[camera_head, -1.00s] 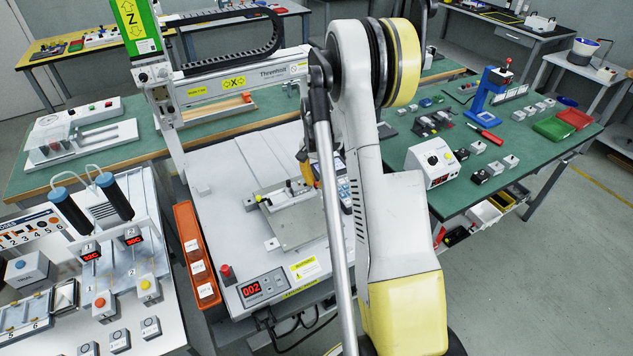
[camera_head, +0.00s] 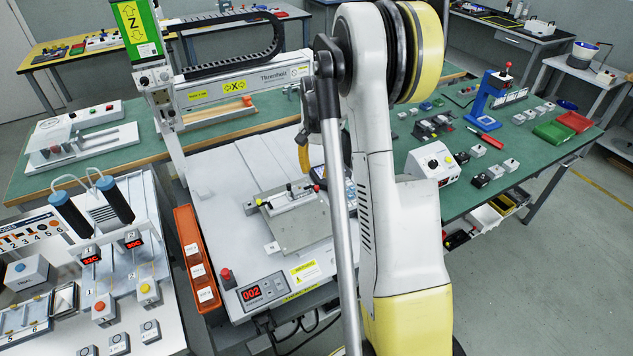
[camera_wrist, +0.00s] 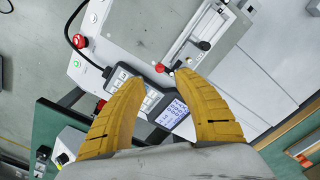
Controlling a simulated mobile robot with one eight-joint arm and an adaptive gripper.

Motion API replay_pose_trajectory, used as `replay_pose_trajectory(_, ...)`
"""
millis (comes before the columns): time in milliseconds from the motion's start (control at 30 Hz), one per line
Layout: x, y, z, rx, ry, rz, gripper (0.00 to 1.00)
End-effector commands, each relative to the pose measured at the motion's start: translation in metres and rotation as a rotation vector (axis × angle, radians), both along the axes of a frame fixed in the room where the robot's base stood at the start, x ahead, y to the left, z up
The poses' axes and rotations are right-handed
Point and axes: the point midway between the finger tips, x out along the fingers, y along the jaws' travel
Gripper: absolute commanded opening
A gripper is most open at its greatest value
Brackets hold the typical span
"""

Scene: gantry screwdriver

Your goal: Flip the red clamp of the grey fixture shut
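The grey fixture (camera_head: 291,200) sits on a grey plate on the gantry machine's bed; it also shows in the wrist view (camera_wrist: 206,40). A small red tip (camera_head: 317,188) shows at its right end, probably the clamp's. I cannot tell how far the clamp is swung. In the wrist view a red knob (camera_wrist: 160,68) lies between the fingertips, but I cannot tell whether it belongs to the clamp or the handheld pendant. My gripper (camera_wrist: 157,82) is open and empty, with yellow fingers spread. In the head view my gripper (camera_head: 303,156) is above and behind the fixture, partly hidden by my arm.
The pendant (camera_wrist: 173,112) lies near the fixture, with its screen between my fingers. The gantry beam (camera_head: 240,85) spans behind the bed. An orange bin row (camera_head: 195,260) runs along the bed's left side. The bed (camera_head: 235,175) left of the fixture is clear.

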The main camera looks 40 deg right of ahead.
Motion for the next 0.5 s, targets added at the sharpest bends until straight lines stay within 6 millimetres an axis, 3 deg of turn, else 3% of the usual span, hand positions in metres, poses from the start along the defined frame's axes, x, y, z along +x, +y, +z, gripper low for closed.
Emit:
replay_pose_trajectory(200,0.0,0.0,0.041,0.0,0.0,0.0,0.37)
replay_pose_trajectory(500,0.0,0.0,0.056,0.0,0.0,0.0,0.37)
